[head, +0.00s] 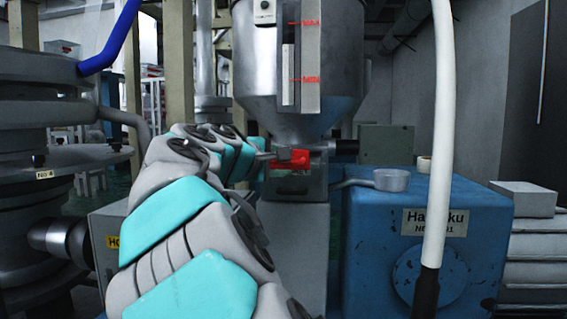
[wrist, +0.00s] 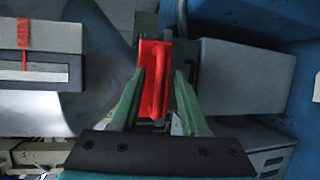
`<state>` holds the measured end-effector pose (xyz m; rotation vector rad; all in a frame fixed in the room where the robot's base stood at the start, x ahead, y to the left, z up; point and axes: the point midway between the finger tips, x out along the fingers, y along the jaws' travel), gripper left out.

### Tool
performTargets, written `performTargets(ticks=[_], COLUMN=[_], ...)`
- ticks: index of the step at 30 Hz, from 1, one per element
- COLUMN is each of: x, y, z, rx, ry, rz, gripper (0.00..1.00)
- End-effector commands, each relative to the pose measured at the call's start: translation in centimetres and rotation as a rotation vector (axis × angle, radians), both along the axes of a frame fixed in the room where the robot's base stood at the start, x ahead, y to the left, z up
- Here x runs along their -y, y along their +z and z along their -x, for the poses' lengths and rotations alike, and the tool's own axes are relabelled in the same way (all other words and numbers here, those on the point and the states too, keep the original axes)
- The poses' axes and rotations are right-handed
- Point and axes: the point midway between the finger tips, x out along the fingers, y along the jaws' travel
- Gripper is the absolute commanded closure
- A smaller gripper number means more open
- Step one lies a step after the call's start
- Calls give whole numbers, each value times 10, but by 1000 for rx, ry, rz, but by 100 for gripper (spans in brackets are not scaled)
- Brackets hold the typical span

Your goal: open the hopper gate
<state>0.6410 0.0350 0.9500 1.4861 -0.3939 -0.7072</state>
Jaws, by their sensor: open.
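The hopper gate is a red plate (head: 303,158) under the metal hopper (head: 262,60), at the hopper's throat. In the wrist view the red gate (wrist: 148,55) stands upright in the picture, with a raised red handle (wrist: 159,82) along it. My gripper (wrist: 161,72) is open. Its two green fingers reach to the gate, one on each side of the handle, with a gap to the right finger. Contact cannot be told. In the head view my arm hides most of the gripper, beside the gate's left end.
A large metal column (head: 45,120) with flanges stands on the left. A grey block (wrist: 240,75) lies right of the handle.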

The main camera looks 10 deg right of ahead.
Motion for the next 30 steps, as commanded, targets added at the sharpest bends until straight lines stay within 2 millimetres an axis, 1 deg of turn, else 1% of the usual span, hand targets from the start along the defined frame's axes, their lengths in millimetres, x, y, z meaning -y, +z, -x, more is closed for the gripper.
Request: performTargets(ticks=[5, 8, 15, 18, 21, 27, 30], x=[-8, -15, -42, -49, -50, -50, -48], y=[3, 6, 12, 14, 14, 14, 10], z=[8, 18, 47, 55, 58, 58, 56], rx=[2, 1, 2, 1, 0, 0, -8], ry=[2, 0, 3, 2, 0, 0, 6], rz=[0, 0, 2, 0, 0, 0, -22], gripper=[55, 55, 55, 55, 55, 55, 55])
